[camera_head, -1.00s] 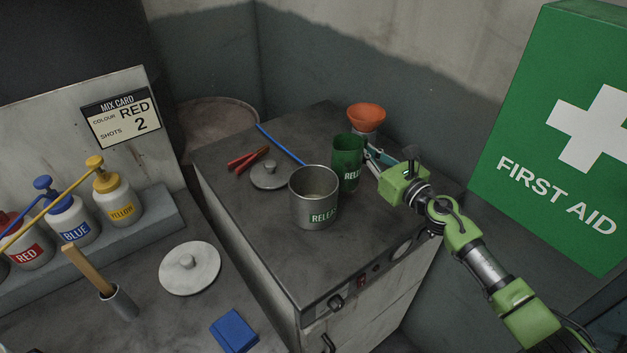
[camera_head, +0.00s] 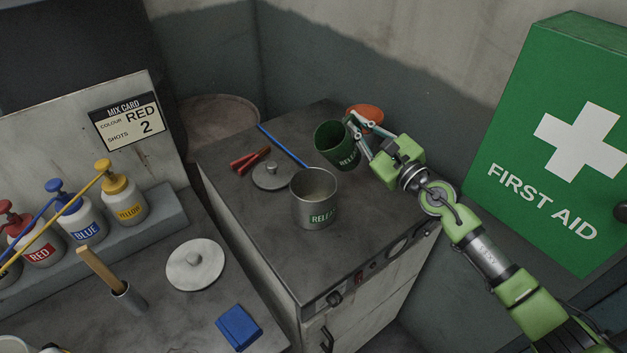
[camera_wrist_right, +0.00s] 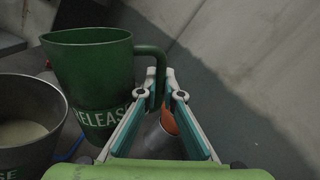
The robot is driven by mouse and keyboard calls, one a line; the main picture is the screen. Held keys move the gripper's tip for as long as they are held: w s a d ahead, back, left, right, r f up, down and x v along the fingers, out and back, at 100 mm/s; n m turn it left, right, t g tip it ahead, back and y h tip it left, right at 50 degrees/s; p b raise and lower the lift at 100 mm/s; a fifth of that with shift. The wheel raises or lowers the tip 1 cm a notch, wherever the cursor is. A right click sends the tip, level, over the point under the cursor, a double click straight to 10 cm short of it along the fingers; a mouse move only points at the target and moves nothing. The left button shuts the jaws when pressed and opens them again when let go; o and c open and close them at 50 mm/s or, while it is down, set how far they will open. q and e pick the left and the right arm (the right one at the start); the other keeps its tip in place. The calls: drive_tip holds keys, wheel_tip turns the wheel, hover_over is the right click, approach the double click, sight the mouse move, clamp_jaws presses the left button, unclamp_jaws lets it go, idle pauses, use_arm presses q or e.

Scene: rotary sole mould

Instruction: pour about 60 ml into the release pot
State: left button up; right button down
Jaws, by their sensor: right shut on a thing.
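The release pot (camera_head: 314,205) is an open metal pot with a green label, standing on the grey cabinet top; it also shows at the left of the right wrist view (camera_wrist_right: 28,150), with pale liquid inside. A green release jug (camera_head: 335,150) is behind it and to its right, tilted in the head view. My right gripper (camera_head: 354,124) is shut on the jug's handle (camera_wrist_right: 150,65). The jug's mouth is close to the pot's rim but not clearly over it. No stream of liquid shows. The jug's contents are hidden. My left gripper is not in view.
An orange funnel (camera_head: 366,113) stands behind my right gripper. The first aid box (camera_head: 560,140) is at the right. The cabinet's front top is clear.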

sight(346, 122)
drive_tip(key=shift+s+a+r+n, duration=0.25)
drive_tip(key=shift+r+n, duration=0.15)
drive_tip(key=shift+r, duration=0.1)
drive_tip(key=shift+s+a+r+n, duration=0.1)
drive_tip(key=shift+s+a+n, duration=0.1)
drive_tip(key=shift+n, duration=0.1)
drive_tip(key=shift+a+n+y+b, duration=0.1)
drive_tip(key=shift+n+y+b, duration=0.25)
drive_tip(key=shift+b, duration=0.2)
drive_tip(key=shift+s+a+r+n+y+b, duration=0.1)
drive_tip(key=shift+s+a+n+y+b, duration=0.15)
drive_tip(key=shift+n+b, duration=0.5)
drive_tip(key=shift+s+a+r+n+y+b, duration=0.15)
drive_tip(key=shift+n+b, duration=0.3)
drive_tip(key=shift+n, duration=0.45)
drive_tip(key=shift+s+a+n+b, duration=0.25)
drive_tip(key=shift+n+b, duration=0.45)
drive_tip(key=shift+n, duration=0.2)
drive_tip(key=shift+s+a+r+n+y, duration=0.15)
drive_tip(key=shift+r+n+y, duration=0.1)
drive_tip(key=shift+n, duration=0.05)
drive_tip(key=m+p, duration=0.2)
drive_tip(key=w+d+m+h+p, duration=0.1)
drive_tip(key=m+p, duration=0.1)
drive_tip(key=shift+w+d, duration=0.15)
drive_tip(key=shift+f+m, duration=0.3)
drive_tip(key=shift+m, duration=0.1)
